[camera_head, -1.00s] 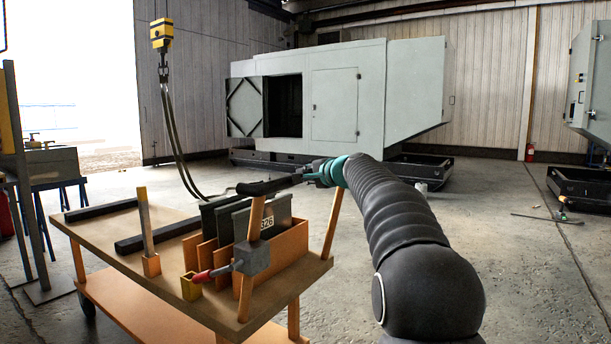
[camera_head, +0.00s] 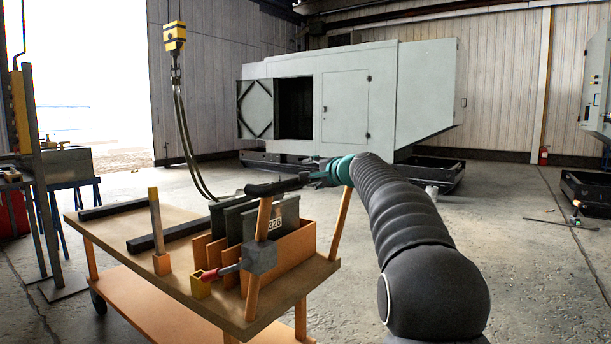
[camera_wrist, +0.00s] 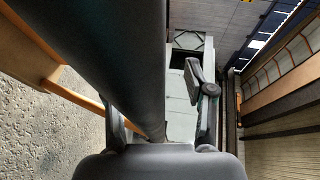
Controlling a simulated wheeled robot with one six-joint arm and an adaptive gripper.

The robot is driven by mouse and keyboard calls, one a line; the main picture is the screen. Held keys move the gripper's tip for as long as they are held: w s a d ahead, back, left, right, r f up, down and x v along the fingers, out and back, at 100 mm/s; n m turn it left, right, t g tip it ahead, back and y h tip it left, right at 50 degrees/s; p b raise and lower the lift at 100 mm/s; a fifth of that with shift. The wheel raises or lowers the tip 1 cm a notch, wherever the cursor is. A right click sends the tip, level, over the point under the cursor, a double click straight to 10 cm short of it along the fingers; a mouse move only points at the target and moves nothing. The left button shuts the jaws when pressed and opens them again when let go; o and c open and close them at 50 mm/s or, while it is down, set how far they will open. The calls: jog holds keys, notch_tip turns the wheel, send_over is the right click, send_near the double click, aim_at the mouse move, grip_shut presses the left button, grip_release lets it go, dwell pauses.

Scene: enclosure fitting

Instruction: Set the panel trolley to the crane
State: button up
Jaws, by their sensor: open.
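The panel trolley (camera_head: 108,232) is an orange-brown two-shelf cart at the lower left. It carries dark panels (camera_head: 238,222) upright in an orange slotted rack, one marked 326. A dark handle bar (camera_head: 272,187) spans the trolley's near-right posts. My gripper (camera_head: 318,178) is at the right end of this bar. In the wrist view the bar (camera_wrist: 100,60) runs between my spread fingers; contact cannot be told. The crane's yellow hook block (camera_head: 174,38) hangs behind the trolley, with dark slings (camera_head: 184,135) reaching down beyond the panels.
A large grey enclosure (camera_head: 345,105) with an open door stands behind. A metal post (camera_head: 42,170) and a workbench (camera_head: 72,165) stand left of the trolley. A dark low base (camera_head: 585,190) is at right. The concrete floor between is mostly clear.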

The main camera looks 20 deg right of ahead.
jog(key=shift+f, duration=0.1)
jog(key=v, duration=1.2)
